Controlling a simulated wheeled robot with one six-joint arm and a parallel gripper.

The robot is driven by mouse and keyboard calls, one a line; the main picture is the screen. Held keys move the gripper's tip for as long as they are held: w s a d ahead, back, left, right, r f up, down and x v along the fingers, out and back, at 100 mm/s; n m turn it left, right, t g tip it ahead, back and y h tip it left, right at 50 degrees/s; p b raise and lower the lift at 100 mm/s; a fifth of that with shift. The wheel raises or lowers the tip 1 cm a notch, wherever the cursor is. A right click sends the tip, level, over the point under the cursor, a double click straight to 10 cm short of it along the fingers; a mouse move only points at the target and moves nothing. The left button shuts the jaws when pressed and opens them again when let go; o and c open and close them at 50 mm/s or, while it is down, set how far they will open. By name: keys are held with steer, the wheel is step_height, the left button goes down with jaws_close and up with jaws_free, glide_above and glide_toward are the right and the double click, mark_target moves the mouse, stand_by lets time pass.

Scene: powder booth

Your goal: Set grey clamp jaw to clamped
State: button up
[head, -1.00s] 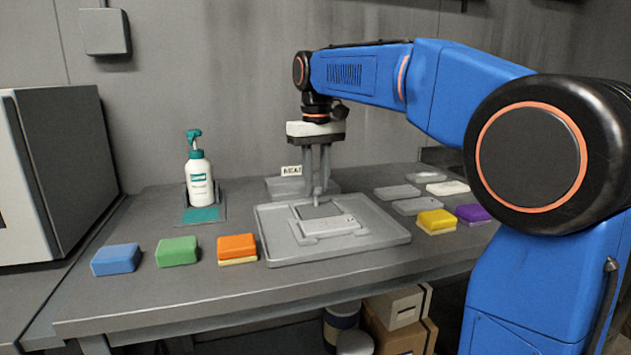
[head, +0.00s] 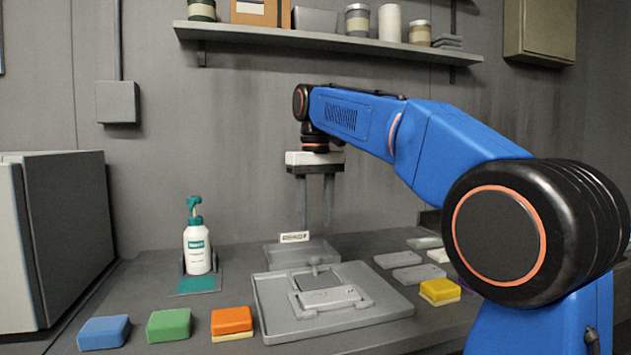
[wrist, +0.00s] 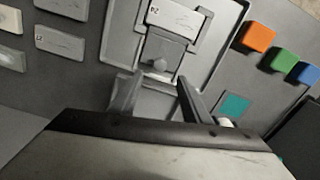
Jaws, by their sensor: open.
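My gripper (head: 315,228) points down above the back of the tray, open and empty, apart from the knob. Its two fingers also show in the wrist view (wrist: 158,88).
Blue, green and orange (head: 232,321) blocks lie front left. Grey plates (head: 421,274) and a yellow block (head: 440,291) lie right. A small sign (head: 294,237) stands behind. A shelf (head: 330,40) hangs above.

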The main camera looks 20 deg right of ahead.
step_height(320, 180, up, 8)
steer(key=shift+r, duration=0.25)
stand_by(0.4)
